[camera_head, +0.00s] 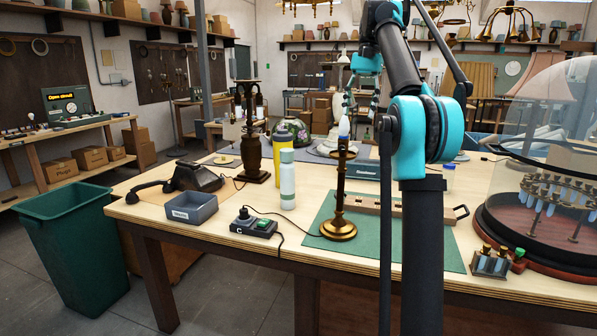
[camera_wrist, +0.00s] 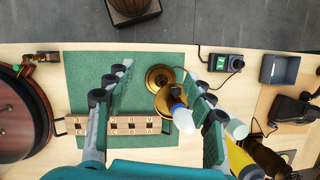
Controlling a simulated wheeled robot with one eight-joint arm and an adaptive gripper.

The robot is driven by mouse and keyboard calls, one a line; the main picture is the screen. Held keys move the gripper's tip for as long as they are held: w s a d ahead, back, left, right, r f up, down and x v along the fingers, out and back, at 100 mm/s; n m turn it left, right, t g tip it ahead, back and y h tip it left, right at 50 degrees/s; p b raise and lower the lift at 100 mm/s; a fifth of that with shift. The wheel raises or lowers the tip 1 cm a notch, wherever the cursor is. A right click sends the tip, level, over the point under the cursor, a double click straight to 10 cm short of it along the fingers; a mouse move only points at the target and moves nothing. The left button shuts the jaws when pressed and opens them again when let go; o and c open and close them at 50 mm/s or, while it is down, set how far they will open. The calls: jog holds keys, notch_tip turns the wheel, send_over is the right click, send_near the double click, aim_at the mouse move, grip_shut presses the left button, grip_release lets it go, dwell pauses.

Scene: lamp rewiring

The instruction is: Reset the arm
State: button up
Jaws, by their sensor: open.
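My gripper (camera_head: 361,108) hangs open above the bench, and its spread fingers also show in the wrist view (camera_wrist: 160,78). A brass candlestick lamp (camera_head: 340,195) with a pale bulb on top stands upright on the green mat (camera_head: 437,253). In the wrist view the lamp (camera_wrist: 158,76) appears between the fingers, closer to the right one, with its bulb (camera_wrist: 181,114) towards the camera. I see no grip on the lamp. A lettered wooden block (camera_wrist: 110,126) with wire handles lies on the mat. My arm hides part of the block in the head view.
A small tester box (camera_head: 254,223), a grey tray (camera_head: 191,208), a black telephone (camera_head: 193,178) and a white bottle (camera_head: 287,180) stand left of the lamp. A glass dome (camera_head: 553,100) over a round red base stands at right. A green bin (camera_head: 76,245) is on the floor.

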jog(key=s+f+n+t+h, duration=0.1)
jog(key=s+f+n+t, duration=0.35)
jog(key=f, duration=1.25)
jog(key=s+f+m+t, duration=0.1)
jog(key=s+f, duration=0.6)
jog(key=f, duration=1.1)
jog(key=s+d+f+n+t+h, duration=0.1)
jog(key=s+f+n, duration=0.1)
jog(key=s+f, duration=1.3)
jog(key=shift+s+d+t, duration=0.3)
jog(key=shift+s+t, duration=0.05)
jog(key=shift+s, duration=0.25)
jog(key=shift+c, duration=0.4)
